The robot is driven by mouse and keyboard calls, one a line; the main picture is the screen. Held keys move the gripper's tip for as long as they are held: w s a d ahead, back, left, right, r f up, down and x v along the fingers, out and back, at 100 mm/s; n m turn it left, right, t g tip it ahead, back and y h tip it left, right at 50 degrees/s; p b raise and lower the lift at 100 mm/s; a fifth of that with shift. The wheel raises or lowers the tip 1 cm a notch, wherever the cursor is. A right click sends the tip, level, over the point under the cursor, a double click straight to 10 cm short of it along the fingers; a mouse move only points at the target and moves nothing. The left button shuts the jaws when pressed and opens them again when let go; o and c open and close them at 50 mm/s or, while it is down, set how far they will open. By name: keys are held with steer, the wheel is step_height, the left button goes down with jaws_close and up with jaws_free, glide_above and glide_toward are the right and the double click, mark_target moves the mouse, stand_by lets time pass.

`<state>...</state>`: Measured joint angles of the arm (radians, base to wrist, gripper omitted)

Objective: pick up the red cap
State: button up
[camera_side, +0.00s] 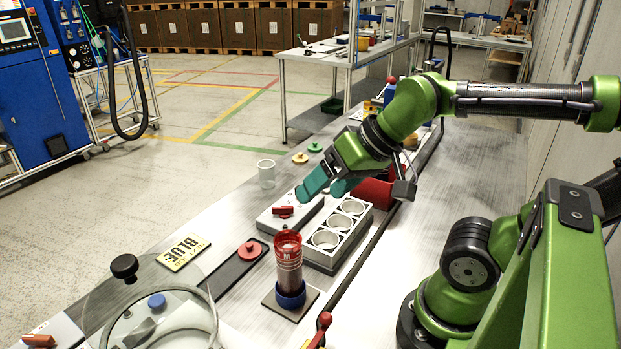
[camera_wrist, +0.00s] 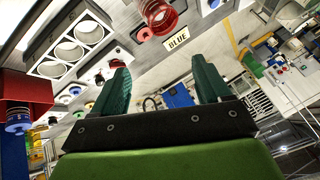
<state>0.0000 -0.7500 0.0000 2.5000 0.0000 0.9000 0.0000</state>
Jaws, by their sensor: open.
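The red cap (camera_side: 248,250) is a round disc with a raised knob. It sits on a dark flat strip left of the clear red cylinder in the side view. In the wrist view the red cap (camera_wrist: 143,34) is near the top middle, beside the red cylinder. My gripper (camera_side: 325,186) is open, with two teal fingers apart and nothing between them. It hangs above the far end of the grey box and the three-hole block, well away from the cap. The fingers also show in the wrist view (camera_wrist: 160,64).
A clear red cylinder (camera_side: 288,262) stands upright in a blue base near the cap. The three-hole block (camera_side: 321,263), a grey box with a red knob (camera_side: 283,211), and a BLUE sign (camera_side: 184,254) are nearby. A yellow cap (camera_side: 300,158) and green cap (camera_side: 315,147) lie farther back.

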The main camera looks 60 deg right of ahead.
steer(key=shift+c, duration=0.3)
steer(key=c, duration=0.4)
steer(key=shift+c, duration=0.2)
steer(key=g+h, duration=0.2)
steer(key=g, duration=0.5)
glide_above(249, 244)
steer(key=shift+m, duration=0.3)
steer(key=f, duration=1.7)
steer(key=shift+d+f, duration=0.15)
steer(key=shift+d, duration=0.2)
steer(key=shift+a+f, duration=0.2)
steer(key=shift+f, duration=1.15)
steer(key=shift+a+f, duration=0.2)
steer(key=shift+f, duration=1.15)
